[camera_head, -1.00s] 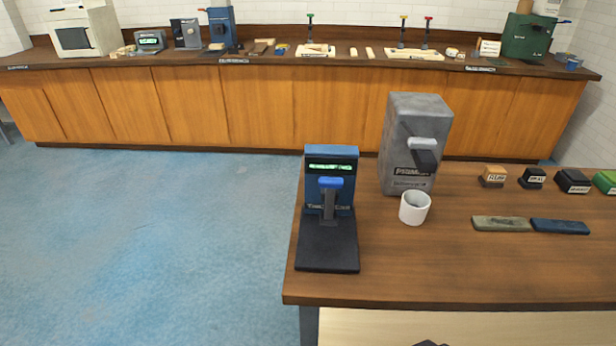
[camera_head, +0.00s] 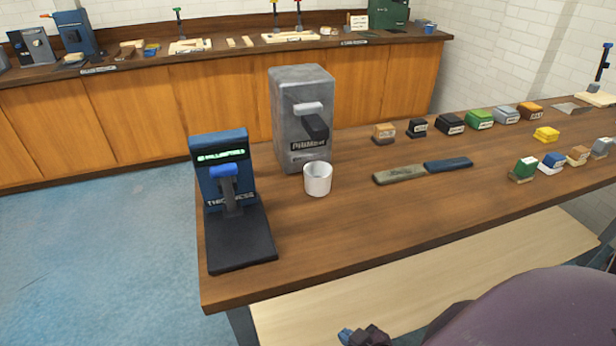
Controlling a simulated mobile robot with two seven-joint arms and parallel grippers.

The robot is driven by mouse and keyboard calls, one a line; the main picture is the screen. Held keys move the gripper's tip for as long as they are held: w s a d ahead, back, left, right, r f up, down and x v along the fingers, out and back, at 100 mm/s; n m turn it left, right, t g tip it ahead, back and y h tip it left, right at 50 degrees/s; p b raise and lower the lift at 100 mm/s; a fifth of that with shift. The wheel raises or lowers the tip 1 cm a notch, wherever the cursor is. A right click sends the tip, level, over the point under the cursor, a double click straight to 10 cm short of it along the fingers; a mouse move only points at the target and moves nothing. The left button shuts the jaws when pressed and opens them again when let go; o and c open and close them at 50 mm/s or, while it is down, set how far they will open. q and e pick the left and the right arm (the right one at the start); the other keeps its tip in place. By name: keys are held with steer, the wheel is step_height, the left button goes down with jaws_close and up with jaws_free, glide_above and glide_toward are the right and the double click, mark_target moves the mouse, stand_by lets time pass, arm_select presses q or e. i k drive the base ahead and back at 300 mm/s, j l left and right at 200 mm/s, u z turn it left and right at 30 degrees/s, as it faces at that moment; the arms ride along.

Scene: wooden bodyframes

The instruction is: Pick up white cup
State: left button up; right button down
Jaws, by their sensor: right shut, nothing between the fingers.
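The white cup (camera_head: 317,179) stands upright on the wooden table (camera_head: 330,228), in front of the grey machine (camera_head: 302,115) and to the right of the blue device. It looks empty inside. My right gripper (camera_head: 362,336) shows only in part at the bottom edge, shut and empty, low and in front of the table, well apart from the cup. My left gripper is out of view.
The blue device with a black base (camera_head: 238,240) stands at the table's left end. Green and blue bars (camera_head: 448,165) lie right of the cup. Several small labelled blocks (camera_head: 450,124) line the table's back. A lower shelf (camera_head: 420,285) juts out in front.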

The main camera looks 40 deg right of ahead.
mark_target(318, 175)
steer(key=z, duration=1.2)
steer(key=k+l+z, duration=0.15)
steer(key=l, duration=0.2)
steer(key=l+z, duration=0.15)
steer(key=l, duration=0.2)
steer(key=k+l+z, duration=0.15)
steer(key=l, duration=0.2)
